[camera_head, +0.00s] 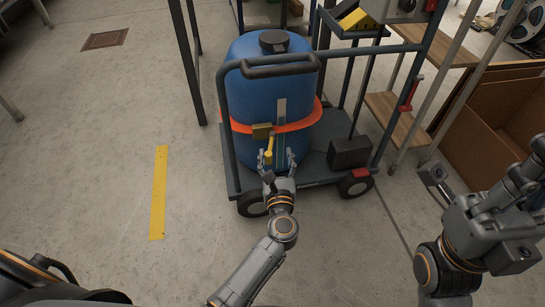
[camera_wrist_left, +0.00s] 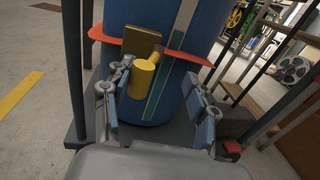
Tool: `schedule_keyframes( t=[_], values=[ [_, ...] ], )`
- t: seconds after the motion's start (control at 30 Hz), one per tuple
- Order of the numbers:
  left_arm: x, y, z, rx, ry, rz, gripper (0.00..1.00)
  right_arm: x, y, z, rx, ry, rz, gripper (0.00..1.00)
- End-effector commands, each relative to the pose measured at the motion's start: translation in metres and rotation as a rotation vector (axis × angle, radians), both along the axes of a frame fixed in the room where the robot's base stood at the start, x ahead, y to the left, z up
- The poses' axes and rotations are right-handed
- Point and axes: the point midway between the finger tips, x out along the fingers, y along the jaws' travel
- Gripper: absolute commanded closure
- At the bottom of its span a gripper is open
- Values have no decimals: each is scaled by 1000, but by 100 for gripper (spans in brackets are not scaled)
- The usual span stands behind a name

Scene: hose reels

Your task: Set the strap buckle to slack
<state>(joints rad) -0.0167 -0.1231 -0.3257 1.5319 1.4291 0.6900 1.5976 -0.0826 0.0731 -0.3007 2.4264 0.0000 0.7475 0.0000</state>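A blue barrel (camera_head: 255,85) stands upright on a dark cart (camera_head: 330,170), with an orange strap (camera_head: 300,122) around it. The strap buckle (camera_head: 262,131) is a dull yellow block on the strap's front, with a bright yellow lever (camera_head: 268,150) hanging down from it. The buckle (camera_wrist_left: 142,42) and its lever (camera_wrist_left: 143,78) also show in the left wrist view. My left gripper (camera_head: 277,160) is open in front of the barrel, its fingers (camera_wrist_left: 160,108) on either side of the lever and apart from it. My right gripper (camera_head: 433,174) is at the right, away from the cart; its finger opening is unclear.
The cart's push handle (camera_head: 280,66) arches in front of the barrel. A black box (camera_head: 349,152) sits on the cart deck at right. A shelf rack (camera_head: 395,117) and cardboard box (camera_head: 500,115) stand at right. The floor left of the cart is clear, with a yellow stripe (camera_head: 159,192).

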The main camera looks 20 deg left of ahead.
Motion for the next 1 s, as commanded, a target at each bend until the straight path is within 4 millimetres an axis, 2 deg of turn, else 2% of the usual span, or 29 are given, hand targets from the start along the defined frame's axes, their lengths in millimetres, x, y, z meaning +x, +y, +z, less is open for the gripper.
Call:
schedule_keyframes(
  t=[0.03, 0.37, 0.47, 0.8, 1.0],
  values=[
    [0, -7, 2, -2, -2, -16, 52, 0, 0, 0, 0, 0, 0, 100],
    [-7, -10, 0, -2, 1, -17, 52, 0, 0, -1, -2, 2, -1, 100],
    [-22, -14, -1, -4, 4, -15, 52, 0, 0, -1, -2, 2, -1, 100],
    [-87, -36, -1, -2, 3, -8, 52, 0, 0, -1, -2, 2, -1, 100],
    [-108, -43, -1, -2, 2, -5, 52, 0, 0, -1, -2, 2, -1, 100]
  ],
)
